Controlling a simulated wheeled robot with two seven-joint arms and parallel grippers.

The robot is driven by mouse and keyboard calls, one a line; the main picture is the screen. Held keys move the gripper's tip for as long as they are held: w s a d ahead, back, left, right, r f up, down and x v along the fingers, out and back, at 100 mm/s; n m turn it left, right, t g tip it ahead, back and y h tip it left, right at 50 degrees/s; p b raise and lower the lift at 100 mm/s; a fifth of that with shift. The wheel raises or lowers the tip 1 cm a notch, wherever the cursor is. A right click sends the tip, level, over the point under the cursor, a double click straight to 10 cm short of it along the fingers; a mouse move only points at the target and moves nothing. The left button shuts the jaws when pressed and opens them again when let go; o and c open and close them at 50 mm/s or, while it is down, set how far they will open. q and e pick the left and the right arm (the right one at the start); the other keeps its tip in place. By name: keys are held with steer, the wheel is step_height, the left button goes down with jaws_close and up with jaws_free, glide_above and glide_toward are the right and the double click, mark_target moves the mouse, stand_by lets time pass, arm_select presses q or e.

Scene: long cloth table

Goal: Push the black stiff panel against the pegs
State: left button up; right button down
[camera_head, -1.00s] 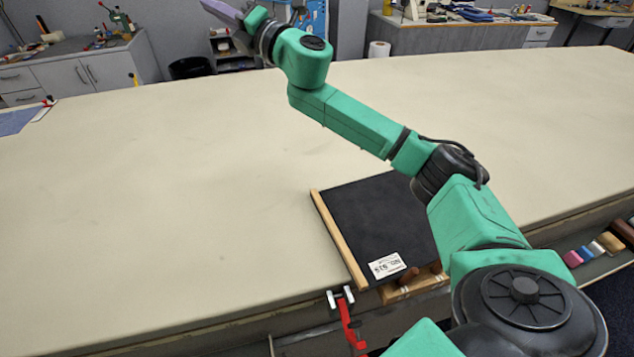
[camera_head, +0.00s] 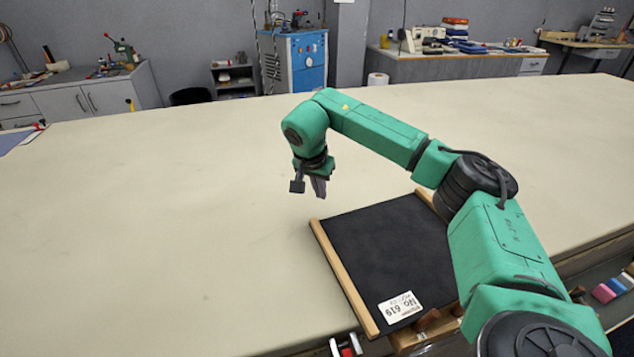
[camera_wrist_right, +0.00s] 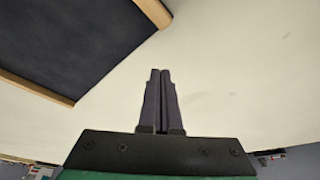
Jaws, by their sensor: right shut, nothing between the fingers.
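The black stiff panel (camera_head: 382,256) lies flat near the table's front edge, with a white label (camera_head: 400,307) at its near corner. A wooden strip (camera_head: 343,276) runs along its left side. Wooden pegs (camera_head: 428,320) show at its near edge, partly hidden. My right gripper (camera_head: 319,190) hangs over the table just beyond the panel's far left corner, apart from it. In the right wrist view the gripper (camera_wrist_right: 160,75) is shut and empty, and the panel (camera_wrist_right: 80,40) is at the upper left with wooden strips along two edges. My left gripper is out of view.
A red clamp (camera_head: 346,347) sits at the table's front edge beside the wooden strip. The cloth table (camera_head: 150,220) is clear to the left and behind. Small coloured items (camera_head: 608,290) lie at the right below the table edge.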

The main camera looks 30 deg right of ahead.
steer(key=x, duration=0.4)
steer(key=shift+d, duration=0.1)
steer(key=s+a+p, duration=0.2)
steer(key=a, duration=0.1)
steer(key=shift+s+a, duration=0.1)
steer(key=shift+a, duration=0.25)
steer(key=shift+f, duration=0.1)
steer(key=shift+d, duration=0.1)
